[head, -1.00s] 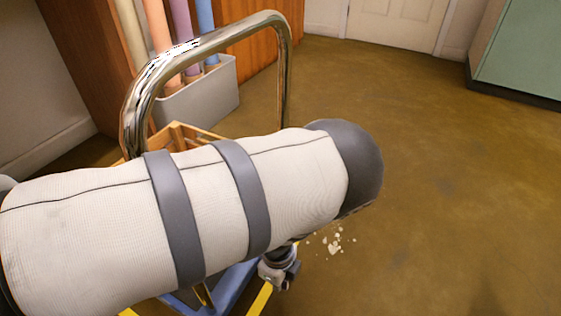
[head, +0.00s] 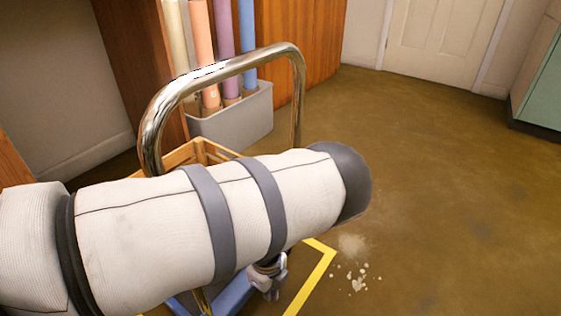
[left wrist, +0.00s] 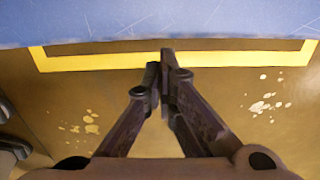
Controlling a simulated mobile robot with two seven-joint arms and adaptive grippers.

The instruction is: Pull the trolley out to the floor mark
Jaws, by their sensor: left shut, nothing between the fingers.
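The trolley has a tall bent chrome handle (head: 300,95) and a blue deck (head: 236,296), mostly hidden behind my left arm in the head view. Its deck (left wrist: 160,22) also fills the top of the left wrist view. The yellow floor mark (head: 318,272) shows a corner right of the deck. In the left wrist view the yellow line (left wrist: 215,58) runs along the deck's edge, with a corner at each side. My left gripper (head: 272,290) hangs below the arm beside the deck. Its fingers (left wrist: 165,62) are shut and empty, overlapping the yellow line in view. My right gripper is out of view.
A wooden crate (head: 205,150) shows behind the handle, partly hidden. A grey bin (head: 235,118) with several coloured rolls stands beyond, against wooden panels. Pale chips (head: 358,281) lie on the floor. The brown floor (head: 450,200) to the right is open, up to a white door (head: 440,40).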

